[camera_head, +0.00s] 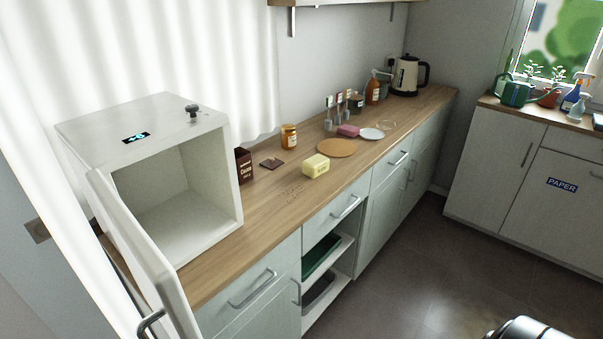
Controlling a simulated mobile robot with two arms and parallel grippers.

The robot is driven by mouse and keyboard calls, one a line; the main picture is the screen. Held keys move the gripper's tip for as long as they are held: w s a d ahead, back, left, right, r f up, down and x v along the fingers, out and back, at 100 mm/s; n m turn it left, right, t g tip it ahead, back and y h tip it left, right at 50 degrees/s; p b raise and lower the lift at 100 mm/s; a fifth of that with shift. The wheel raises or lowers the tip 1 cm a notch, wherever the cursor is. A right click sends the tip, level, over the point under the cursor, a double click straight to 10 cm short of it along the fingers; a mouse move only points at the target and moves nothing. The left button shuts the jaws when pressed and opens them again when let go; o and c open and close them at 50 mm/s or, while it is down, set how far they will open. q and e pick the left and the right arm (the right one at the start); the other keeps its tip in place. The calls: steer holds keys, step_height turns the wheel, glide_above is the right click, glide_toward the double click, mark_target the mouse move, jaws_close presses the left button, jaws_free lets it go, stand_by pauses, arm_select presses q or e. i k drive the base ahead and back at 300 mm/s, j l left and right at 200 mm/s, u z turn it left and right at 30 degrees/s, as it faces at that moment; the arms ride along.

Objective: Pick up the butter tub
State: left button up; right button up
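The butter tub (316,165) is a small pale-yellow block-like tub with dark marks on its front side. It stands upright on the wooden counter (262,207), near the front edge, left of a round orange-brown board. Nothing covers it and nothing touches it from above.
An open white mini fridge (187,206) stands on the counter's left end, its door (150,262) swung toward me. A kettle (407,76) is farther back.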

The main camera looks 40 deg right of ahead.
mark_target(314, 167)
steer(key=l+u, duration=0.3)
steer(key=l, duration=2.15)
